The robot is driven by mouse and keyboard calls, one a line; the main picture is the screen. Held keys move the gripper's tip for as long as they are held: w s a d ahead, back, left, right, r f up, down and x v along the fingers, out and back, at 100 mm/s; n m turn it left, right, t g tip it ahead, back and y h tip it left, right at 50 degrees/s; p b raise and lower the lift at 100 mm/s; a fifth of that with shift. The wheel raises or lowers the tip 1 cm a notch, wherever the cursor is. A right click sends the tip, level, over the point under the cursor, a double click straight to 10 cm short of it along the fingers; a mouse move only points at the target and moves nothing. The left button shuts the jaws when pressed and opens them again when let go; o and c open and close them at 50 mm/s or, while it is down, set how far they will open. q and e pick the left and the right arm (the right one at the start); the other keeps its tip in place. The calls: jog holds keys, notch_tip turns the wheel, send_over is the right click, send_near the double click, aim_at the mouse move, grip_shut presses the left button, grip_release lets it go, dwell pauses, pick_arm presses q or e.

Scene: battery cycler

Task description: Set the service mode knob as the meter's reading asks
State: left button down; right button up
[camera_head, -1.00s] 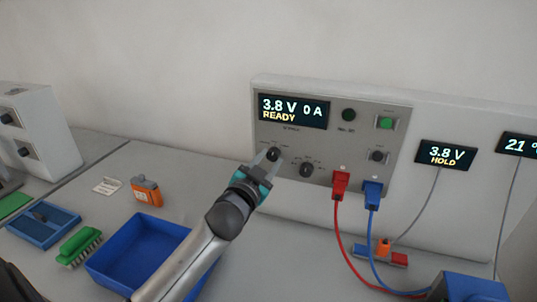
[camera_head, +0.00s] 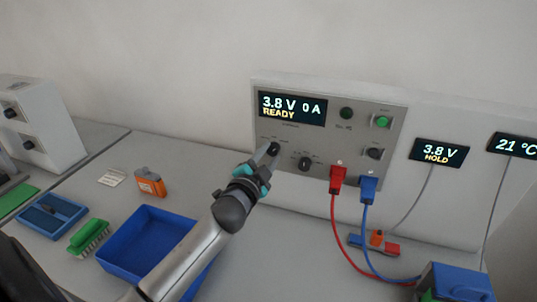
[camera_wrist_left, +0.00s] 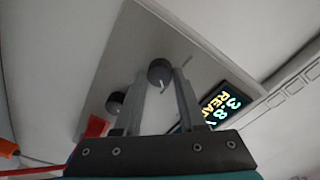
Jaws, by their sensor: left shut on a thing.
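The cycler panel (camera_head: 390,130) stands upright, its screen (camera_head: 292,107) reading 3.8 V, 0 A, READY. The separate meter (camera_head: 439,152) at the right reads 3.8 V, HOLD. My left gripper (camera_head: 267,156) is at the panel's lower left dark knob (camera_head: 274,148), with its fingers partly covering it. In the left wrist view the gripper (camera_wrist_left: 167,85) is shut on this knob (camera_wrist_left: 160,71), one finger on each side; a pale pointer line shows on its face. A second knob (camera_head: 304,163) sits to its right, untouched. The small labels cannot be read. My right gripper is not in view.
A green button (camera_head: 382,121) and another dark control (camera_head: 374,153) are at the panel's right. Red (camera_head: 337,177) and blue plugs (camera_head: 368,187) trail cables below. A blue tray (camera_head: 125,262), green brush (camera_head: 88,237) and orange item (camera_head: 149,182) lie left on the bench.

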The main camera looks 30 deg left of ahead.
pick_arm(q)
jog(key=shift+c, duration=2.4)
grip_release()
jog(key=shift+s, duration=0.1)
jog(key=s+d, duration=0.3)
jog(key=s, duration=1.1)
jog(key=shift+s+r, duration=0.25)
jog(key=shift+s, duration=0.15)
